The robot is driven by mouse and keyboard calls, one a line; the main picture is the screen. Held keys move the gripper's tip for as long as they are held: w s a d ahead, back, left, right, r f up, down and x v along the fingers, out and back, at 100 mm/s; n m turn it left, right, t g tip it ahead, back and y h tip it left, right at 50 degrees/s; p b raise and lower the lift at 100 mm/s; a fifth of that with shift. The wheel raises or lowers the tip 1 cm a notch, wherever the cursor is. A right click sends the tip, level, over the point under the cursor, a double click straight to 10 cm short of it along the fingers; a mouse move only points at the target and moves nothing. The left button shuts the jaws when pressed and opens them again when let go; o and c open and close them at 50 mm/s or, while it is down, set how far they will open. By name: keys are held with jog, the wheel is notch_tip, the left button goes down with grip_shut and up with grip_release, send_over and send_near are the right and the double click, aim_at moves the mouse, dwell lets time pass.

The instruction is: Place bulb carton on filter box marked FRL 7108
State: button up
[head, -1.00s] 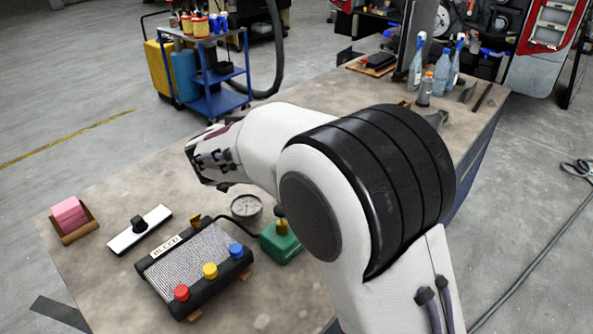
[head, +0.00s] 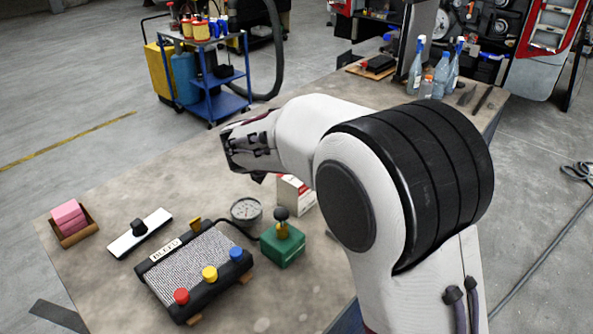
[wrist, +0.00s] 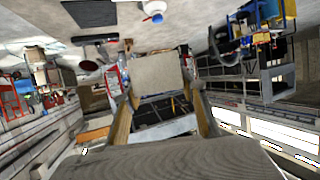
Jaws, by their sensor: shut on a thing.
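In the wrist view my gripper (wrist: 160,92) is shut on a plain grey-beige box (wrist: 158,72), apparently the bulb carton, held up between its two fingers. No marking shows on the face turned to the camera. In the head view my wrist (head: 250,146) is over the bench, and the fingers and held box cannot be made out there. A white and red box (head: 297,194) stands on the bench, partly hidden behind my arm. Its print is too small to read, so I cannot tell whether it is the filter box marked FRL 7108.
On the bench (head: 110,190) are a black panel with coloured knobs (head: 196,265), a green box with a black knob (head: 283,245), a gauge (head: 246,209), a white strip (head: 138,233) and pink blocks (head: 68,215). Bottles (head: 440,75) stand at the back. A blue cart (head: 220,85) is beyond.

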jog(key=shift+f, duration=3.05)
jog(key=shift+f, duration=1.85)
jog(key=shift+f, duration=0.15)
jog(key=o, duration=1.1)
jog(key=shift+s+a+r, duration=0.1)
jog(key=shift+r, duration=0.1)
jog(key=v, duration=1.1)
jog(key=shift+s+r, duration=0.25)
jog(key=shift+s, duration=0.1)
